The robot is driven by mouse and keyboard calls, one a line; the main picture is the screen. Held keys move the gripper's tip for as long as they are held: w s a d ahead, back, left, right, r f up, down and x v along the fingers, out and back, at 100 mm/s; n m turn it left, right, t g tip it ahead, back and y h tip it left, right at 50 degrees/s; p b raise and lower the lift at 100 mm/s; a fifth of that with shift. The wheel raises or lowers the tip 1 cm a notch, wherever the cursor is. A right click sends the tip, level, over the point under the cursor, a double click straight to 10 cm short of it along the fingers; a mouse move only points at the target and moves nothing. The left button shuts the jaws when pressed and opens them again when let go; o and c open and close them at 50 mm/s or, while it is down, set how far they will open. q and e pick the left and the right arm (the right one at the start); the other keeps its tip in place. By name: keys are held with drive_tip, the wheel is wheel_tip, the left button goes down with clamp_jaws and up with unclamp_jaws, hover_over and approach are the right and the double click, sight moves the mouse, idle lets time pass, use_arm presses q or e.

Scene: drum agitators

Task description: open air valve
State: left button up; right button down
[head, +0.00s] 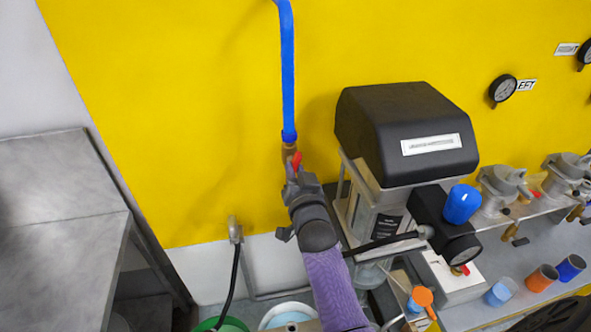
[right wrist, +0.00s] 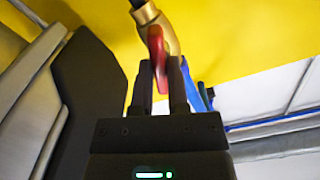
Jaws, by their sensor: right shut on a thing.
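The air valve is a brass fitting (head: 289,152) at the lower end of a blue pipe (head: 287,70) on the yellow wall, with a small red handle (head: 297,160). My right gripper (head: 293,172) reaches up to it from below. In the right wrist view, the brass body (right wrist: 154,22) curves above the red handle (right wrist: 157,48), and the fingers of my right gripper (right wrist: 163,75) are shut on the handle's lower part. My left gripper is not in view.
A machine with a black cover (head: 405,130) stands right of my right arm, with a blue knob (head: 462,204) and a gauge below. Metal cups and coloured cups (head: 543,278) stand further right. A grey metal table (head: 60,215) is at left. Open wall lies left of the pipe.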

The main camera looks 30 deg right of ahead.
drive_tip(key=shift+n, duration=2.2)
drive_tip(key=c, duration=0.6)
unclamp_jaws()
